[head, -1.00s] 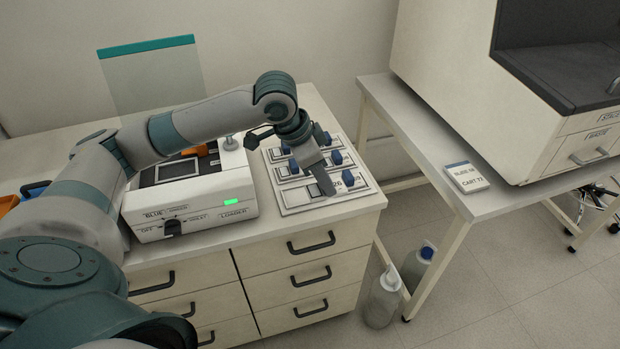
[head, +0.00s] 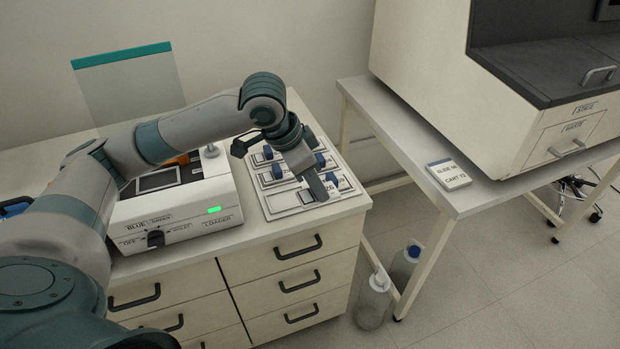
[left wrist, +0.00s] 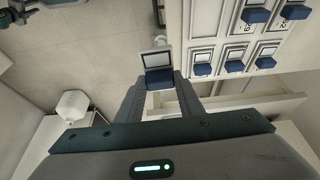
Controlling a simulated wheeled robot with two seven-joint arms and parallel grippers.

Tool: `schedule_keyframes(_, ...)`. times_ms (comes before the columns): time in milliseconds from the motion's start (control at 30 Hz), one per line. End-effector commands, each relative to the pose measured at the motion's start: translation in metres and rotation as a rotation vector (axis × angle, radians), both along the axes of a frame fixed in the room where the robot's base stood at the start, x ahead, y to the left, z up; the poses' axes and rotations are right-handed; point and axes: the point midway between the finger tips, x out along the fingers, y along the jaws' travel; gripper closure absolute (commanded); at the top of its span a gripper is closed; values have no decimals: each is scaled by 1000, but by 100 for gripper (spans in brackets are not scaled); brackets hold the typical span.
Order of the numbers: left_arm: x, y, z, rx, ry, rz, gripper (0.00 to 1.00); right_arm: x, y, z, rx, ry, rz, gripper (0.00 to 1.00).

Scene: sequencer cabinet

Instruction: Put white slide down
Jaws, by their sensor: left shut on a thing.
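My left gripper (head: 316,186) reaches over the front part of a pale board (head: 284,211) with slide slots on the cabinet top. In the left wrist view its fingers (left wrist: 160,88) are shut on a white slide (left wrist: 156,59). The slide's dark blue end lies between the fingertips, and its white framed face sticks out beyond them. The board (left wrist: 213,50) shows up and to the right of it there, apart from it in the picture. Several blue-ended slides sit in the board's slots. I cannot make out the held slide clearly in the head view. My right gripper is not in view.
A white loader box (head: 185,205) with a green light stands left of the board. Bottles (head: 373,300) stand on the floor between.

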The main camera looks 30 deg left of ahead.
Motion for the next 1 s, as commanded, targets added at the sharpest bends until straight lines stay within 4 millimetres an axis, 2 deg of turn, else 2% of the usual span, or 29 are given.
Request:
schedule_keyframes(167, 1, -11, 0, -1, -3, 89, 89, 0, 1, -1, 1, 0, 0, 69)
schedule_keyframes(500, 5, -39, 6, -1, -5, 446, 89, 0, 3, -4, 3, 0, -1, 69)
schedule_keyframes(700, 8, -49, 12, 0, -4, 617, 89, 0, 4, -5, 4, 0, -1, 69)
schedule_keyframes(1000, 8, -52, 14, -1, 0, 679, 89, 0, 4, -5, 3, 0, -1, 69)
